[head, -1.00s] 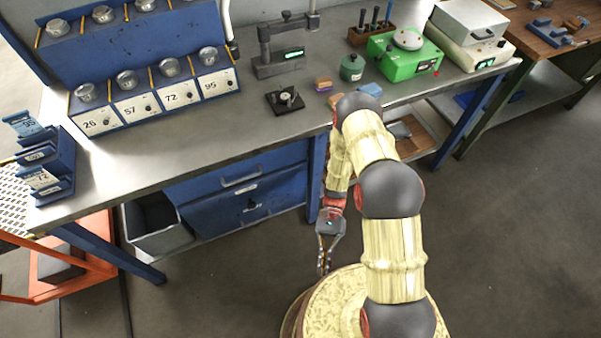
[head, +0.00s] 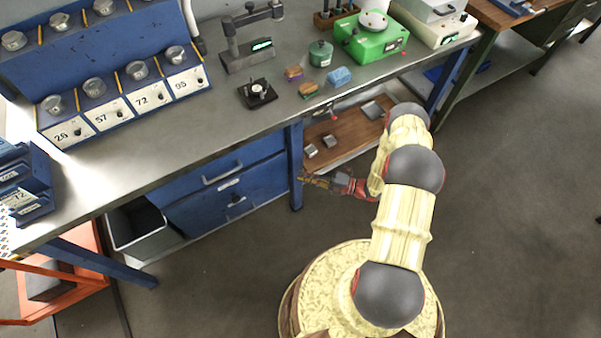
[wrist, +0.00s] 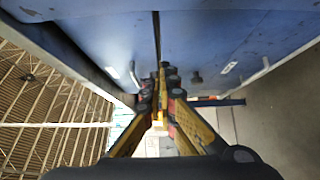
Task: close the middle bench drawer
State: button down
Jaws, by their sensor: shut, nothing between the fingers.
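The blue drawer unit (head: 175,215) stands under the bench, with two drawer fronts showing in the head view. The upper front has a bar handle (head: 222,174). The front below it has a dark handle (head: 236,201) and a pale label. I cannot tell for sure which is the middle drawer, or how far it stands out. My gripper (head: 303,180) is shut and empty, by the bench leg right of the drawers, pointing left. In the wrist view, my gripper (wrist: 160,72) is near blue panels (wrist: 205,40) split by a dark seam; contact cannot be told.
The blue bench leg (head: 295,165) stands close to my gripper. A wooden shelf (head: 345,137) with small metal blocks is behind it. A grey bin (head: 140,238) sits left of the drawers. The floor in front of the drawers is clear.

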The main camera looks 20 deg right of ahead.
aim_at(278, 160)
jog(key=w+d+b+x, duration=0.1)
jog(key=w+b+x, duration=0.1)
jog(key=x, duration=0.8)
jog(key=shift+w, duration=0.25)
jog(key=shift+w, duration=0.1)
jog(key=shift+w+a+b, duration=0.15)
jog(key=shift+w+b, duration=0.6)
jog(key=shift+w, duration=0.2)
jog(key=shift+s, duration=0.1)
